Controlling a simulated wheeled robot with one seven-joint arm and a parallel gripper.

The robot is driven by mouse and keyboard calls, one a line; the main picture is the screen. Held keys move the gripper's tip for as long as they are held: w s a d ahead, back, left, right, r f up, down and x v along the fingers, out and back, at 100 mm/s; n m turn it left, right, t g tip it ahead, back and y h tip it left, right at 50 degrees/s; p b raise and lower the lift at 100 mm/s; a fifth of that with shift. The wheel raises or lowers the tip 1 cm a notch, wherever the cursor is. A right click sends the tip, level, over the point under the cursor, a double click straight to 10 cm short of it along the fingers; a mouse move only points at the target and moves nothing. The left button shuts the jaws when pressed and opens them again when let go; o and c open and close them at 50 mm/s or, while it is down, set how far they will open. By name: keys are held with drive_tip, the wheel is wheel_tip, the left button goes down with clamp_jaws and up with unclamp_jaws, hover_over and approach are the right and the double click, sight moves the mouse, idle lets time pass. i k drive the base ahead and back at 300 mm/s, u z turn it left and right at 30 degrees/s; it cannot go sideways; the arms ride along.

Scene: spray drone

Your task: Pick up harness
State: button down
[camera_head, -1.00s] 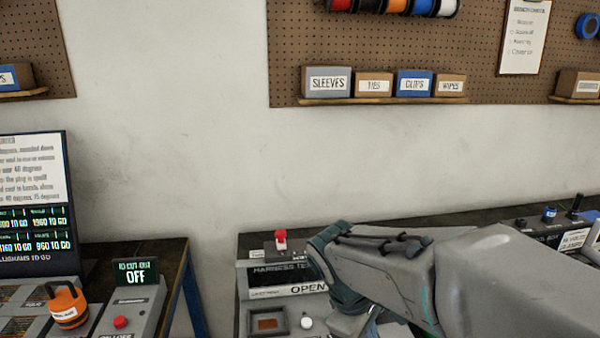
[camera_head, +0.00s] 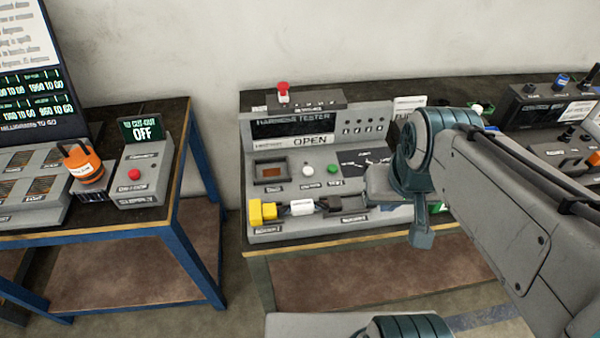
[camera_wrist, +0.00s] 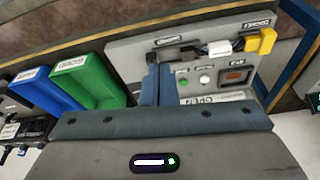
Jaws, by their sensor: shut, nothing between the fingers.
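The harness (camera_head: 302,207) lies along the front of the grey harness tester (camera_head: 300,233). It has a white piece, dark wires and a dark end, with a yellow block (camera_head: 262,212) at its left. In the wrist view the harness's white piece (camera_wrist: 219,47) and the yellow block (camera_wrist: 261,40) appear upside down at the upper right. My gripper (camera_wrist: 157,85) is shut and empty, its blue fingers together over the tester, apart from the harness. In the head view my arm hides the tester's right side, and the fingertips are not clear.
A blue bin (camera_wrist: 46,92) and a green bin (camera_wrist: 88,78) stand beside the tester. A control box (camera_head: 145,175) reading OFF and an orange-capped item (camera_head: 82,165) sit on the left table. A floor gap separates the two tables. Switch boxes (camera_head: 545,100) stand at right.

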sight(270, 211)
drive_tip(key=z, duration=2.15)
drive_tip(key=k, duration=1.4)
drive_tip(key=u, duration=2.4)
drive_tip(key=i, duration=0.5)
drive_tip(key=z, duration=0.1)
